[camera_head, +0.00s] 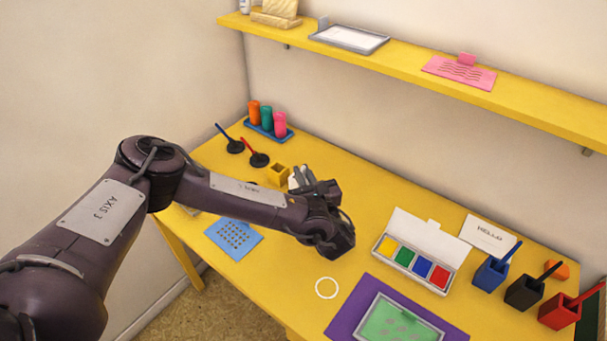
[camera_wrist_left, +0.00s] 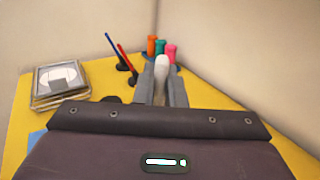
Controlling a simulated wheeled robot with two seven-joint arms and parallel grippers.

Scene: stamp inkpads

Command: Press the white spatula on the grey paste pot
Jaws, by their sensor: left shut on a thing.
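My left gripper (camera_head: 301,177) is over the left part of the yellow table. In the left wrist view its two grey fingers (camera_wrist_left: 162,88) are closed around a white, round-ended piece that I take as the white spatula (camera_wrist_left: 162,66). A bit of white also shows beside the fingers in the head view (camera_head: 292,183). I cannot clearly pick out the grey paste pot. A dark rounded shape (camera_wrist_left: 112,99) shows partly behind my gripper body in the wrist view, and I cannot tell what it is. My right gripper is not in view.
A yellow cube holder (camera_head: 278,176), dark round bases with blue and red sticks (camera_head: 258,159), and a blue rack of coloured bottles (camera_head: 266,130) stand near the gripper. A four-colour inkpad (camera_head: 413,266) lies right. A yellow shelf (camera_head: 400,75) runs above.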

